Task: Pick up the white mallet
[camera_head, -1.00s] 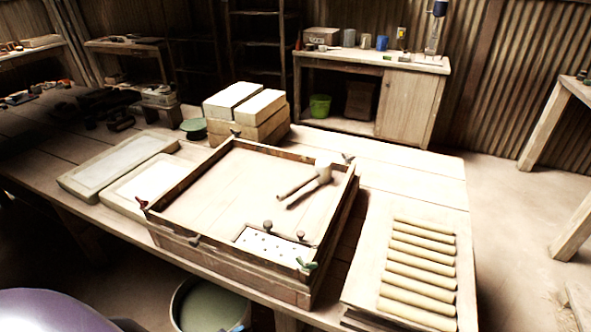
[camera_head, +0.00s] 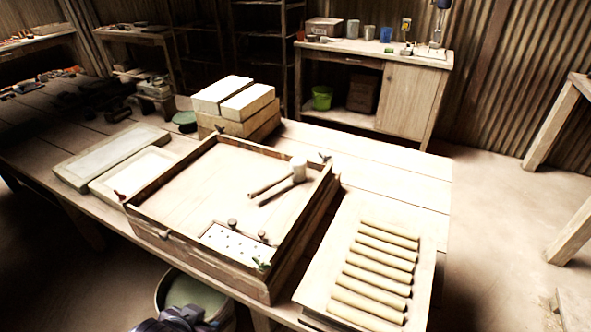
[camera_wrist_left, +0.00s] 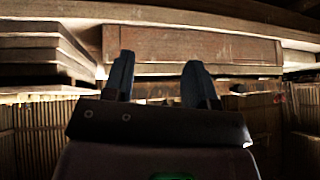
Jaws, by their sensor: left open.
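The white mallet (camera_head: 299,170) lies inside a shallow wooden frame (camera_head: 146,222) on the table, near the frame's right side. Its pale handle points left toward the frame's middle. My left gripper (camera_head: 178,318) shows dark at the bottom edge of the head view, well below and in front of the frame, and apart from the mallet. In the left wrist view the left gripper (camera_wrist_left: 157,72) has its two fingers spread with nothing between them. The mallet does not show in that view. My right gripper is out of view.
A perforated white plate (camera_head: 233,243) with knobs lies in the frame's near corner. Several rollers (camera_head: 370,270) lie on a board at right. Stacked blocks (camera_head: 235,105) stand behind the frame, and two flat trays (camera_head: 68,170) lie at left. A bucket (camera_head: 165,290) is below the table.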

